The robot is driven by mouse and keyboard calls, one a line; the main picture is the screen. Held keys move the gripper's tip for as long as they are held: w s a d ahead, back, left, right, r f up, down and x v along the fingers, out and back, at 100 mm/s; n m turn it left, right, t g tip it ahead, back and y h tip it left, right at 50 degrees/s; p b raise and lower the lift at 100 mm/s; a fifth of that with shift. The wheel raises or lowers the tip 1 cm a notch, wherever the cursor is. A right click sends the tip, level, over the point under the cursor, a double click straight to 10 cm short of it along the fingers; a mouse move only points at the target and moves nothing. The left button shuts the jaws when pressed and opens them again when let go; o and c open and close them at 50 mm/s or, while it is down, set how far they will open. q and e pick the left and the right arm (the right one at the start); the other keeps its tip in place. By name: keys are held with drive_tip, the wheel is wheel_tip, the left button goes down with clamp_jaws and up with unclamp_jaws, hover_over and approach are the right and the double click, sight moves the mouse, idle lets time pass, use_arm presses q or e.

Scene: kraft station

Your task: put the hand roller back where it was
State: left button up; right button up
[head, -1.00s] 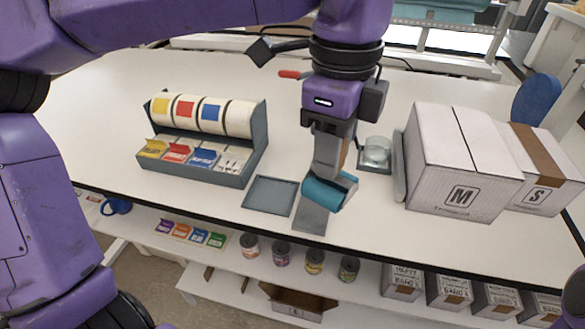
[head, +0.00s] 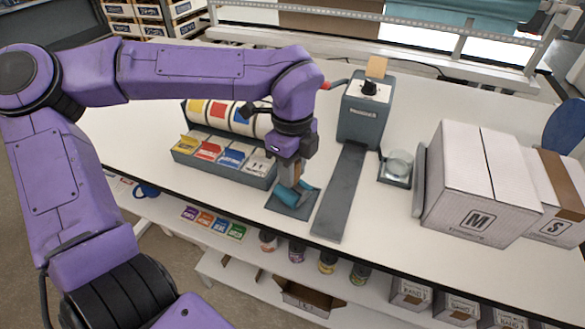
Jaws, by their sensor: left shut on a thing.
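The hand roller (head: 290,196), a teal cylinder with a tan handle, is in my left gripper (head: 290,178). The gripper points down and is shut on the handle. The roller is at the flat dark grey tray (head: 283,211) near the table's front edge, over its middle. I cannot tell whether it touches the tray or hangs just above it. The roller and gripper hide part of the tray. My right gripper is not in view.
Right of the tray stands a grey press-like device (head: 362,118) with a long flat plate (head: 338,200). A label dispenser (head: 262,182) is close on the left. A glass dish (head: 398,164) and a white box marked M (head: 480,190) stand further right.

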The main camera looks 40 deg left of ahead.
use_arm(q)
drive_tip(key=shift+f, duration=0.6)
drive_tip(key=shift+w+f, duration=0.15)
drive_tip(key=shift+w, duration=0.05)
drive_tip(key=shift+s+f, duration=0.1)
drive_tip(key=o, duration=0.9)
wheel_tip(320, 180, up, 12)
drive_tip(key=shift+r+b, duration=0.2)
drive_tip(key=shift+b, duration=0.2)
